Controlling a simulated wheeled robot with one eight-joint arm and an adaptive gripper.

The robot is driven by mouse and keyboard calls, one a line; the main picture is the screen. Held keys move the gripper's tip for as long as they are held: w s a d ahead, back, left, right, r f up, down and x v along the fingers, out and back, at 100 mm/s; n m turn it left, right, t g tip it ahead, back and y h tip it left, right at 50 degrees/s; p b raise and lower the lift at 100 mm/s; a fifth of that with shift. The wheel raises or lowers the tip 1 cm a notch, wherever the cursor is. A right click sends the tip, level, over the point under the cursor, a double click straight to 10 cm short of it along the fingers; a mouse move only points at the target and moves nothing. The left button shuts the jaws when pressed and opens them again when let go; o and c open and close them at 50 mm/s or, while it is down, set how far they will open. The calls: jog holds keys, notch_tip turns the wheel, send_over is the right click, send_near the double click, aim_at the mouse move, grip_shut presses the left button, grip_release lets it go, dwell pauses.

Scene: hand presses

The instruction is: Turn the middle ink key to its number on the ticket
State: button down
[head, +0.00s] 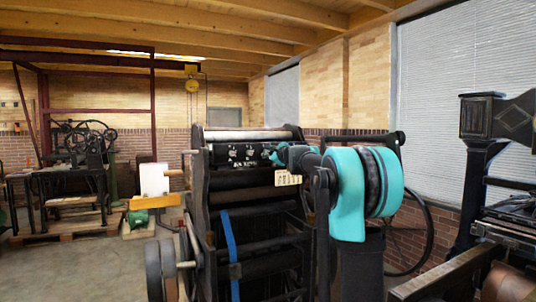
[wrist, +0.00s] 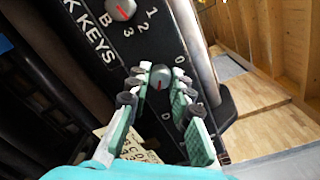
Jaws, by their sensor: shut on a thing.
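My gripper (wrist: 160,90) has its fingers closed around a grey ink key (wrist: 161,74) with a red pointer line, on a black panel. In the head view my gripper (head: 278,155) is at the right part of the panel. Key B (wrist: 121,9) is beside the gripped key, its red line and the numbers 1, 2, 3 showing. Beyond the gripped key a letter like D shows; the gripped key's own letter is hidden. A 0 is printed by its dial. The cream ticket (wrist: 125,145) is partly behind my left finger; it also shows in the head view (head: 288,177), its figures too small to read.
The black press (head: 228,185) stands ahead, with a pale metal roller (wrist: 190,45) along the panel edge. A large wheel (head: 427,235) is at its right. Another press (head: 500,215) stands far right. Open floor (head: 85,270) lies at the left.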

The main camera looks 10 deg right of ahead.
dwell(0.5)
jog(key=c, duration=1.3)
grip_release()
jog(key=shift+c, duration=0.2)
jog(key=shift+s, duration=0.1)
jog(key=v, duration=1.2)
jog(key=shift+f, duration=0.15)
